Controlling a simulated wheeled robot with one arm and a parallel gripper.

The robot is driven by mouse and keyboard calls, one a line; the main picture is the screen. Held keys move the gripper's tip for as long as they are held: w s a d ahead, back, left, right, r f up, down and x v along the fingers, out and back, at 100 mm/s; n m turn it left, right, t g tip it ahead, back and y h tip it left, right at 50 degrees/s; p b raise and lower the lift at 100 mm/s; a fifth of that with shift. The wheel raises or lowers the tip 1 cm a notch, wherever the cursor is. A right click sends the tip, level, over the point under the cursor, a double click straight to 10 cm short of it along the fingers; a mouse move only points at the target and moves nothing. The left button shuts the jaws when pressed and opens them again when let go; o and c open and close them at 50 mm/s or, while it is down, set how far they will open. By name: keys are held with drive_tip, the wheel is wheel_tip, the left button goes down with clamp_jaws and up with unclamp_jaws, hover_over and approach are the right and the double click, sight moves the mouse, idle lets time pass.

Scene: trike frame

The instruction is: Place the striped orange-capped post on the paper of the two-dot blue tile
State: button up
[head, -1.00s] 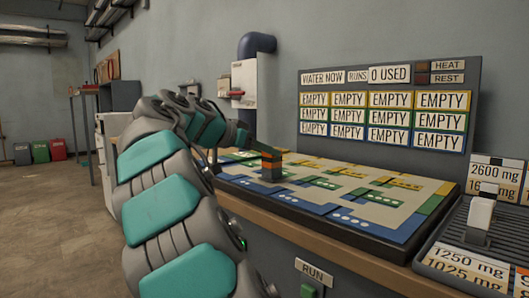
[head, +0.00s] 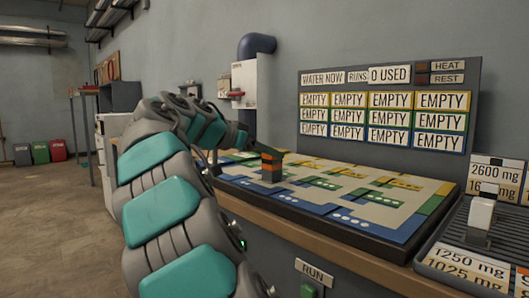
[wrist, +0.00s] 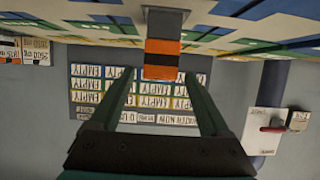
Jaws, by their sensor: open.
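The striped orange-capped post (head: 271,169) stands upright at the left front of the tile board, over a blue-edged tile (head: 258,187). In the wrist view the post (wrist: 162,52), with orange, dark and grey bands, hangs downward because the picture is inverted. My gripper (head: 273,154) is at the post's top, its fingers reaching across it from the left. In the wrist view my gripper (wrist: 158,76) is open, with one finger either side of the post's top and gaps visible. The tile's dots under the post are too small or hidden to read.
The board (head: 410,208) carries blue, green and yellow tiles with pale paper areas. A sign panel (head: 388,108) with EMPTY labels stands behind it. A rack (head: 465,258) with a white-and-grey post is at the right. A RUN button (head: 309,291) is below the bench edge.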

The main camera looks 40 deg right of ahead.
drive_tip(key=v, duration=1.2)
